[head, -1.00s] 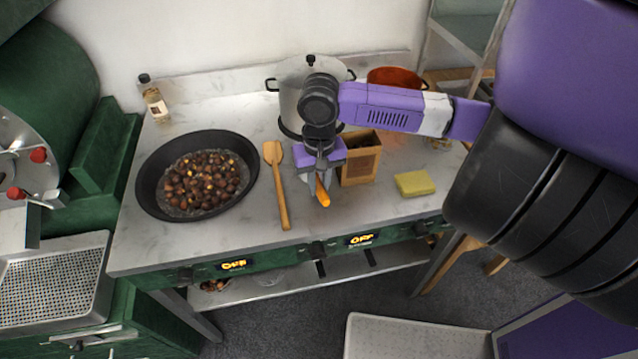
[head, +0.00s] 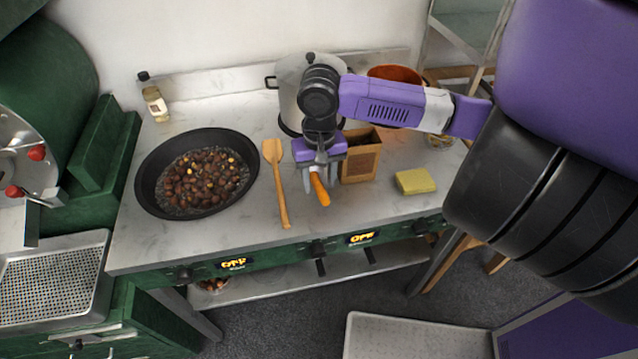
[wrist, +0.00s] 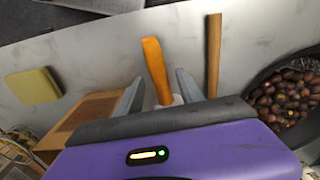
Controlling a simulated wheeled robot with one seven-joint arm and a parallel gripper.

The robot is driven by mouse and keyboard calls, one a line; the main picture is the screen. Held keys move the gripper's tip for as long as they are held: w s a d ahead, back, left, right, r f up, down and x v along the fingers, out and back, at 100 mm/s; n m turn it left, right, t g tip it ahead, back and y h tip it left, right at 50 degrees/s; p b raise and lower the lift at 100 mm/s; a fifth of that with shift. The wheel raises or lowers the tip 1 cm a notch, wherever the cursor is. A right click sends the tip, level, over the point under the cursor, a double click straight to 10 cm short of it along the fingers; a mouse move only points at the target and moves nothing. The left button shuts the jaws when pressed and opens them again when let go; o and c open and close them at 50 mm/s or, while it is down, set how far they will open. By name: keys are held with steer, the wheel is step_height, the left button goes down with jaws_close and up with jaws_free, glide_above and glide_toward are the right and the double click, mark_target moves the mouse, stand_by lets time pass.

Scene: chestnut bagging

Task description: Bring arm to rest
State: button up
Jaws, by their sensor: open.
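My gripper (head: 320,188) hangs over the counter between the wooden spatula and the brown box, fingers pointing down. In the wrist view its two fingers (wrist: 158,82) are apart. A tool with an orange handle (head: 320,191) lies between them, and the handle also shows in the wrist view (wrist: 155,68). A pale part of the tool shows near the gripper body; the rest is hidden. I cannot tell whether the handle rests on the counter. My arm reaches in from the right and is stretched out over the counter.
A black pan (head: 146,190) of chestnuts stands left, beside a wooden spatula (head: 280,195). A brown box (head: 360,163) and a steel pot (head: 290,95) stand close to the gripper. A yellow sponge (head: 415,181) and orange pot (head: 396,73) are to the right.

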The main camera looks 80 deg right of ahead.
step_height(320, 180, up, 6)
steer(key=shift+r, duration=0.1)
stand_by(0.4)
